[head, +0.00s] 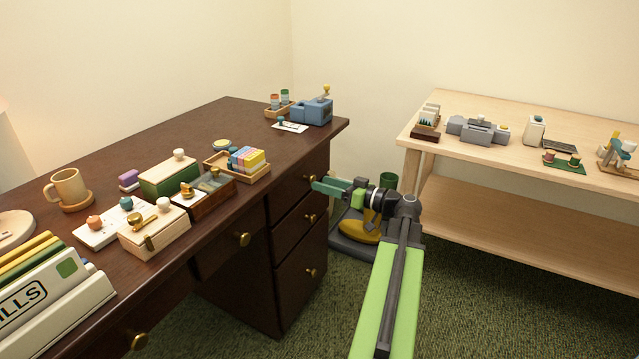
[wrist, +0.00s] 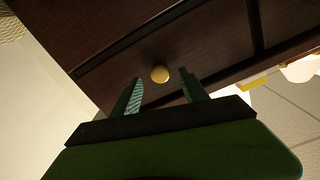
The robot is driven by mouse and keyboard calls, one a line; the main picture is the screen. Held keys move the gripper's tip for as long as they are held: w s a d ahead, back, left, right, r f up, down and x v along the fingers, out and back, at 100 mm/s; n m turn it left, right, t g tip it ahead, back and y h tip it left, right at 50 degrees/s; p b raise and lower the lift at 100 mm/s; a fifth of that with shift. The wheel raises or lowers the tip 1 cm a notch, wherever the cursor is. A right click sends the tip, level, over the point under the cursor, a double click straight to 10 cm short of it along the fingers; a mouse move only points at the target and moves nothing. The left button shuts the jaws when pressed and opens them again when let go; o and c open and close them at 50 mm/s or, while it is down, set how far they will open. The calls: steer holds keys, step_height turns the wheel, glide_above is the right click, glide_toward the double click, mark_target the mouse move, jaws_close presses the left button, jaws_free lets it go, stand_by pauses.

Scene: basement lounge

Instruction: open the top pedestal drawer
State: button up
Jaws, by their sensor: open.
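The dark wooden desk (head: 130,150) has a pedestal with drawers at its right end. The top pedestal drawer (head: 288,196) appears shut, its front in line with the fronts below. My gripper (head: 316,186) is at this drawer's front, open, and mostly covers its knob in the head view. In the wrist view the round brass knob (wrist: 160,74) shows between the two green fingertips of my gripper (wrist: 160,79), with gaps on both sides. The fingers do not visibly touch it. How deep the knob sits between them is hard to tell.
Lower drawers have knobs (head: 311,218) just below my gripper. A light wooden table (head: 520,195) stands at the right. A grey object with a yellow part (head: 358,232) is on the green carpet (head: 470,310) behind my arm. Boxes and a mug (head: 68,186) crowd the desktop.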

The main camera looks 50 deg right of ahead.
steer(key=shift+x, duration=1.25)
steer(key=shift+c, duration=0.3)
jaws_close()
